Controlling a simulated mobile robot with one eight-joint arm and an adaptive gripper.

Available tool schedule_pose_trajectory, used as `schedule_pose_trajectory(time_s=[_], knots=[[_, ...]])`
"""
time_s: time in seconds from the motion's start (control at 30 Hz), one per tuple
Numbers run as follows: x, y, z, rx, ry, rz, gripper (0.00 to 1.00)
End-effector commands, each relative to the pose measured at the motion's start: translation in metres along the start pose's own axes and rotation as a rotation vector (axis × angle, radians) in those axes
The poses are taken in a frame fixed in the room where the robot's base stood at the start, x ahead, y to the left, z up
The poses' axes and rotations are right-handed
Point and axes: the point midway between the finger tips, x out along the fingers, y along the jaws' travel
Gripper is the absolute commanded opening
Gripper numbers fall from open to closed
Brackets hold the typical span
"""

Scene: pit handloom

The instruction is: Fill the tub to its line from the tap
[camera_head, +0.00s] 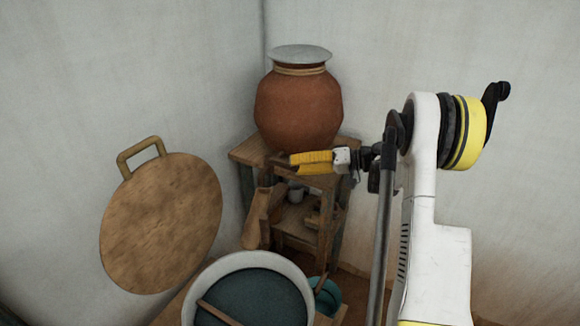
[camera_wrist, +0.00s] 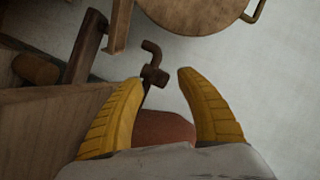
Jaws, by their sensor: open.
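A brown clay pot (camera_head: 298,108) with a pale lid stands on a wooden stand in the corner. A small brown tap (camera_wrist: 152,73) shows in the wrist view, in front of the pot's reddish body (camera_wrist: 165,128). My gripper (camera_head: 291,162) is at the pot's lower front, its yellow fingers pointing left. In the wrist view its fingers (camera_wrist: 159,78) are open, and the tap appears between their tips; contact cannot be told. A large pale-rimmed tub (camera_head: 296,268) holds dark blue-green contents, with a wooden stick across it. No fill line is discernible.
A round wooden board (camera_head: 160,225) with a handle leans on the left wall. A teal vessel (camera_head: 329,296) is right of the tub. Walls close in behind.

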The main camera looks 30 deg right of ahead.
Motion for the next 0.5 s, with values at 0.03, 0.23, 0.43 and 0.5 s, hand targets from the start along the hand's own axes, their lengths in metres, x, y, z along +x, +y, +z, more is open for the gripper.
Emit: schedule_pose_trajectory(time_s=[0.03,0.23,0.43,0.5], knots=[[-0.013,0.001,-0.001,0.001,0.004,0.003,0.44],[-0.057,0.0,-0.001,0.0,0.003,0.002,0.44],[-0.086,0.0,-0.001,0.0,0.001,0.001,0.44],[-0.09,0.0,0.0,0.0,0.001,0.0,0.44]])
